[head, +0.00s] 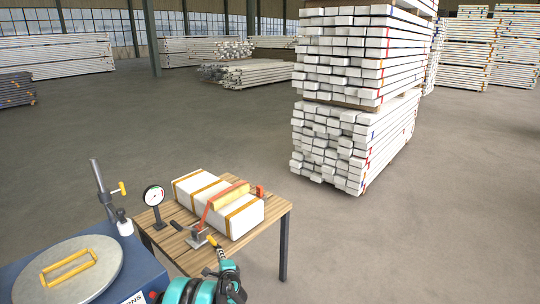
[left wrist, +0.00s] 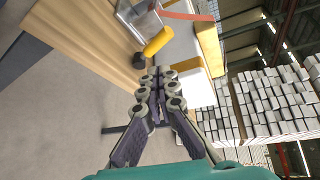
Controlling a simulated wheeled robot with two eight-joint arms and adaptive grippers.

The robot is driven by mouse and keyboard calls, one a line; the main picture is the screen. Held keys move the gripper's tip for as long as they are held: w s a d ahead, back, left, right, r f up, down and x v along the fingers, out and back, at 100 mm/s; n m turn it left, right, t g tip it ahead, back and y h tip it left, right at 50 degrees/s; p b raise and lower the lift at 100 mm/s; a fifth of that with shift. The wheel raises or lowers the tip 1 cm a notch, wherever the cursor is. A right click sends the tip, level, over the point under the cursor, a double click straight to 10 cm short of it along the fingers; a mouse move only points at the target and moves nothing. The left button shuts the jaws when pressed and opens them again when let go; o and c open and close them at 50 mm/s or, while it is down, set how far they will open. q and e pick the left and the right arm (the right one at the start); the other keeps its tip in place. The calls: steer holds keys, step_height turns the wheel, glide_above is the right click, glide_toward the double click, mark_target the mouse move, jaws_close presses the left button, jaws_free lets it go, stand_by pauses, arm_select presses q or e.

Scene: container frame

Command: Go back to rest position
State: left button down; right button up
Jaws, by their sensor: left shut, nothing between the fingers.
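My left gripper (head: 220,260) is at the table's front edge in the head view, with my teal arm behind it. In the left wrist view its fingers (left wrist: 157,78) are together with nothing between them. Just beyond the fingertips is the yellow handle (left wrist: 158,41) of a metal clamp; it also shows in the head view (head: 214,241). The gripper is apart from the handle in the wrist view. The clamp's red arm (head: 208,212) reaches over a white block with orange bands (head: 190,185) on the wooden table (head: 165,239). My right gripper is not in view.
A dial gauge (head: 154,196) stands on the table's left side. A blue machine (head: 140,270) with a round lid (head: 95,258) and an upright post (head: 101,185) stands at lower left. Tall stacks of white beams (head: 350,140) stand behind. The floor right of the table is clear.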

arm_select(q)
steer(key=s+a+r+n+g+h, duration=0.15)
steer(key=s+r+n+g, duration=0.25)
steer(key=s+r+n, duration=0.95)
steer(key=s+d+r+g+h, duration=0.1)
steer(key=s+d, duration=0.1)
steer(key=s, duration=0.8)
steer(key=s+d+r+n+g+h, duration=0.1)
steer(key=s+d+h, duration=0.1)
steer(key=s, duration=0.9)
steer(key=s+d+r+n+g+h, duration=0.1)
steer(key=s+d, duration=0.2)
steer(key=s, duration=0.8)
steer(key=shift+r+h, duration=0.25)
steer(key=shift+h, duration=0.1)
